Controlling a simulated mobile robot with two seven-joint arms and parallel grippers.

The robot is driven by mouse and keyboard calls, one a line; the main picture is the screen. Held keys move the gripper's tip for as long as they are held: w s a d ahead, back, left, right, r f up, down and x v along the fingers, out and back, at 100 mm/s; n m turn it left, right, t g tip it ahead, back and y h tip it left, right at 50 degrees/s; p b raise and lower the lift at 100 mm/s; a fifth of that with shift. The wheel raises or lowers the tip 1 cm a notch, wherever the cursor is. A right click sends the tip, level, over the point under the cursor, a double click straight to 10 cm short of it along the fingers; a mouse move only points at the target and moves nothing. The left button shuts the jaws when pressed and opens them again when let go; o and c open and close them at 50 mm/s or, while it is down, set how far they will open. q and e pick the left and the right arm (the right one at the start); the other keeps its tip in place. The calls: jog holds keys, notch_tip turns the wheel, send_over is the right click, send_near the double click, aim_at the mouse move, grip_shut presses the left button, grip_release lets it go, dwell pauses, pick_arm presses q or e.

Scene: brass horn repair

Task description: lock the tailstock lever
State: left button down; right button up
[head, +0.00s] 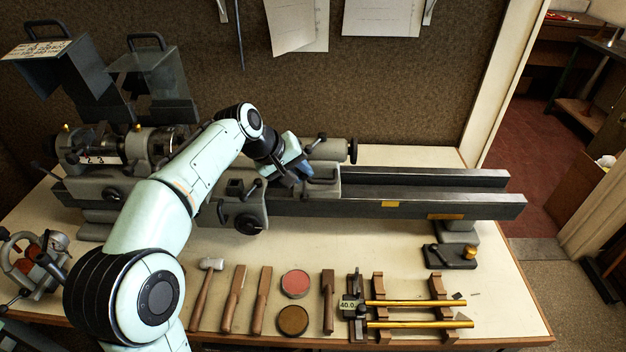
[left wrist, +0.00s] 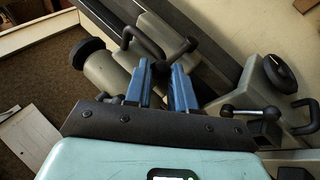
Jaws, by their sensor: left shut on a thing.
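The grey tailstock (head: 326,172) sits on the dark lathe bed, with a black handwheel (head: 353,151) at its right end. In the left wrist view its grey body (left wrist: 106,72) lies left of the fingers. My left gripper (head: 297,172) is at the tailstock's left side, its blue fingers (left wrist: 160,88) pointing down at it. They are shut on the dark tailstock lever (left wrist: 147,40), a bent bar that runs in between the fingertips. The exact grip is partly hidden by the fingers. My right gripper is not in view.
The carriage (head: 236,208) with handles stands just left of the tailstock. The bed (head: 450,205) is clear to the right. A mallet (head: 206,278), wooden tools, round tins and brass tubes (head: 415,303) on wooden supports lie along the bench front. The headstock (head: 125,145) stands left.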

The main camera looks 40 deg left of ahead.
pick_arm(q)
jog(key=shift+s+a+f+n+t+h+b, duration=0.3)
jog(key=shift+s+a+t+h+b, duration=0.3)
jog(key=shift+b, duration=0.5)
jog(key=shift+s+a+f+n+t+h+b, duration=0.15)
jog(key=shift+s+a+f+t+h+b, duration=0.25)
jog(key=shift+a+t+h+b, duration=0.55)
jog(key=shift+s+a+f+n+t+h+b, duration=0.3)
jog(key=shift+s+t+b, duration=0.25)
jog(key=shift+b, duration=0.7)
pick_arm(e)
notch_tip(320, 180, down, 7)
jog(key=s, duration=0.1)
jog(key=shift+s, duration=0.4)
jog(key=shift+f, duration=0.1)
pick_arm(q)
jog(key=c, duration=0.9)
grip_release()
jog(key=shift+c, duration=0.2)
jog(key=shift+s+r, duration=0.1)
jog(key=p+v, duration=0.1)
jog(key=v, duration=1.2)
jog(key=shift+p, duration=0.35)
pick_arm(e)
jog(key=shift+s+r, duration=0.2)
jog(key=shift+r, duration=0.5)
